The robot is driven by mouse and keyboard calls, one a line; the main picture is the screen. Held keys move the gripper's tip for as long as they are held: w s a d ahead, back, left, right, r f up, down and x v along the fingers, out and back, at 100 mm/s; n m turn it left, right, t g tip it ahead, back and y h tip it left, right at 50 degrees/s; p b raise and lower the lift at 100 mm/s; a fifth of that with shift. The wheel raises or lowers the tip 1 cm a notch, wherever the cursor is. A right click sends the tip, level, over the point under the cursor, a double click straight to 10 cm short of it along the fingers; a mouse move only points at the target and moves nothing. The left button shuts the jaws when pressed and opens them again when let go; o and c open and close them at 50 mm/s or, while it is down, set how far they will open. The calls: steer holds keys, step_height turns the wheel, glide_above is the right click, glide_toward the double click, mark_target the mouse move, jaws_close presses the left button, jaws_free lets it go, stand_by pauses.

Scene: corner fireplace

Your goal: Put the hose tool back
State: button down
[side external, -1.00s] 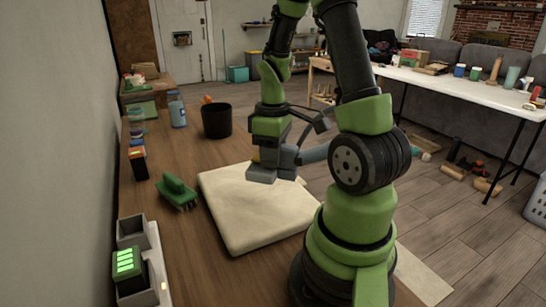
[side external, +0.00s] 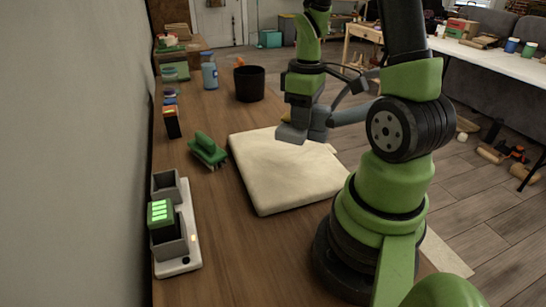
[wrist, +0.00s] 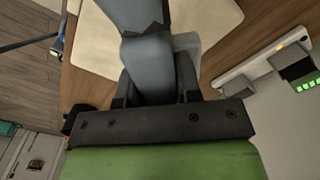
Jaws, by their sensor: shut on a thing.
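My gripper (side external: 301,108) is shut on the grey hose tool (side external: 291,133) and holds it by the back edge of a cream cushion (side external: 285,172). I cannot tell whether the tool touches the cushion. The tool has a flat, blocky head and a blue-grey tube running right, partly hidden behind my arm. In the wrist view the tool (wrist: 150,75) lies between the fingers of my gripper (wrist: 157,92) and extends up past the picture's top edge. A paler grey part shows beside it. The tool's storage place is not one I can identify.
A white charger base (side external: 185,258) with grey cradles and a green-lit battery (side external: 161,214) stands front left. A green brush (side external: 208,150) lies left of the cushion. A black bin (side external: 250,84) and blue bottle (side external: 209,73) stand behind. Bare wood (side external: 215,195) lies between charger and cushion.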

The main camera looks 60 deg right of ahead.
steer(key=w+a+f+n, duration=0.2)
steer(key=w+a+n, duration=0.6)
steer(key=w+a, duration=0.5)
steer(key=shift+n, duration=0.4)
steer(key=shift+s+a+f, duration=0.3)
steer(key=shift+a+f, duration=0.15)
steer(key=shift+f, duration=1.3)
steer(key=shift+s+a+f, duration=0.35)
steer(key=shift+a+f, duration=0.1)
steer(key=shift+f, duration=1.3)
steer(key=shift+s+a+f, duration=0.3)
steer(key=shift+a+f, duration=0.15)
steer(key=shift+f, duration=1.3)
steer(key=c, duration=0.8)
jaws_free()
steer(key=shift+f, duration=0.15)
